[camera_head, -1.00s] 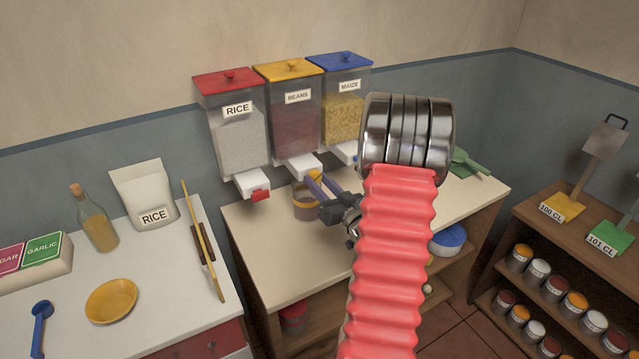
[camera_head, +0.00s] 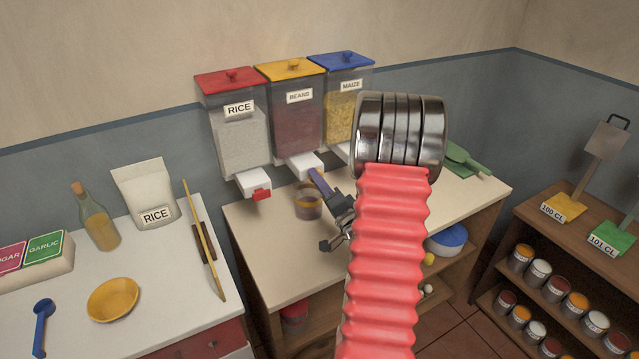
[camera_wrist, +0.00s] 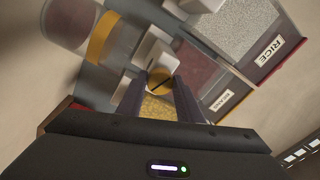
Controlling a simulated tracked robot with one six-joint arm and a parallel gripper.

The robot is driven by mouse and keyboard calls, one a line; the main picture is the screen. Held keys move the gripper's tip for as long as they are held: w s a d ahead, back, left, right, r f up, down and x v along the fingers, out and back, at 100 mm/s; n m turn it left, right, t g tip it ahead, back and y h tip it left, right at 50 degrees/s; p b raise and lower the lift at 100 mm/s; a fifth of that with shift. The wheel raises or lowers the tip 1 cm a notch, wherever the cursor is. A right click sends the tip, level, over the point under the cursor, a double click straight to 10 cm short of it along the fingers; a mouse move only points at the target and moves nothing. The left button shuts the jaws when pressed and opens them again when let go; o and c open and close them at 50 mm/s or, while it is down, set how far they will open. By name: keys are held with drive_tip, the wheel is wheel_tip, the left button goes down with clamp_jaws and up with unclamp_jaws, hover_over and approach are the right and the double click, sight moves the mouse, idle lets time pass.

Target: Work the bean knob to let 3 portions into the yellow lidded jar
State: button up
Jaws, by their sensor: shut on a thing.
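The bean dispenser (camera_head: 296,125) has a yellow lid and hangs on the wall between the rice and maize dispensers. Its white spout (camera_head: 303,165) points down at the counter. In the wrist view its round yellow knob (camera_wrist: 160,76), with a dark line across it, sits between my fingertips. My gripper (camera_head: 316,176) is shut on this knob; a finger hides it in the head view. A see-through jar (camera_head: 308,205) with a yellow band stands upright on the counter below the spout; it also shows in the wrist view (camera_wrist: 72,24). I cannot tell how much it holds.
The rice dispenser (camera_head: 238,140) with a red knob is left, the maize dispenser (camera_head: 343,115) right, partly behind my arm. A green scoop (camera_head: 465,160) lies at the counter's back right. A blue-lidded container (camera_head: 446,241) is on the lower shelf. The counter's front left is clear.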

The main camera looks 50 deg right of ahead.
drive_tip(key=m, duration=0.7)
drive_tip(key=m+g, duration=0.1)
drive_tip(key=m, duration=0.7)
drive_tip(key=shift+s+h, duration=0.1)
drive_tip(key=shift+h, duration=0.3)
drive_tip(key=o, duration=0.8)
drive_tip(key=shift+c, duration=0.2)
drive_tip(key=shift+o, duration=1.4)
drive_tip(key=shift+r, duration=0.1)
drive_tip(key=shift+a, duration=0.15)
